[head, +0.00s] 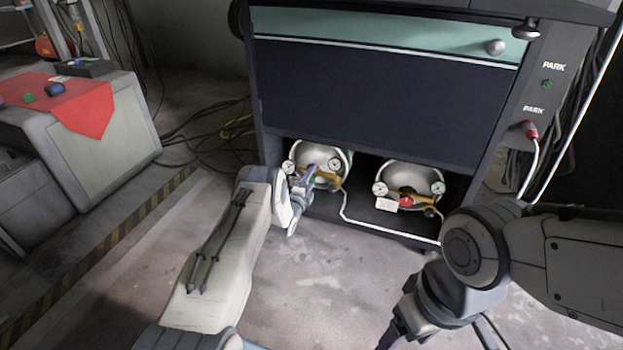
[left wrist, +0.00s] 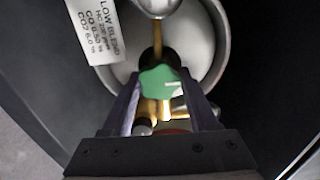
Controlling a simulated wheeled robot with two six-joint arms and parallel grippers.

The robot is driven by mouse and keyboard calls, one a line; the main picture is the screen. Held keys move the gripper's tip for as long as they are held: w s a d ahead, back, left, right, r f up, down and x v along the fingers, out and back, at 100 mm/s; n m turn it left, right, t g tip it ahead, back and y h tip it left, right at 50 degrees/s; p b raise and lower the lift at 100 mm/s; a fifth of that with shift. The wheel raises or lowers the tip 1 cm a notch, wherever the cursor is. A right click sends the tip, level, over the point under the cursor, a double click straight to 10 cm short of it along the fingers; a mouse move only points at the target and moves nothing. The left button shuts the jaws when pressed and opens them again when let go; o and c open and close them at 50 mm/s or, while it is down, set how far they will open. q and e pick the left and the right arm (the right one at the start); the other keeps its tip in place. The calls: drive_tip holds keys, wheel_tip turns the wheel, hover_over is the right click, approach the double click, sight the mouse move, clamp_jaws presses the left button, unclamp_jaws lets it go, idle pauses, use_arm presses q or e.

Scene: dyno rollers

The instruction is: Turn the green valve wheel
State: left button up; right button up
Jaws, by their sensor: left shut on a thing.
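The green valve wheel (left wrist: 160,88) shows in the left wrist view, on the brass valve of a pale gas cylinder (left wrist: 200,45). My left gripper (left wrist: 163,100) is shut on the wheel, with one finger on each side of it. In the head view my left gripper (head: 308,183) reaches the left cylinder (head: 318,155) in the low bay of the cabinet, and the wheel is hidden there. The right cylinder (head: 411,174) carries a red wheel (head: 406,201). My right arm is at the lower right, its fingertips out of view.
A white label (left wrist: 95,30) hangs beside the left cylinder. Gauges (head: 288,166) and a white hose (head: 375,225) are close by. The dark cabinet (head: 375,100) rises above the bay.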

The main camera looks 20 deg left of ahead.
use_arm(q)
drive_tip(key=o, duration=1.4)
drive_tip(key=s+p, duration=0.3)
drive_tip(key=s, duration=0.2)
drive_tip(key=s+p, duration=0.3)
drive_tip(key=s, duration=0.2)
drive_tip(key=shift+s+a, duration=0.2)
drive_tip(key=shift+s, duration=0.1)
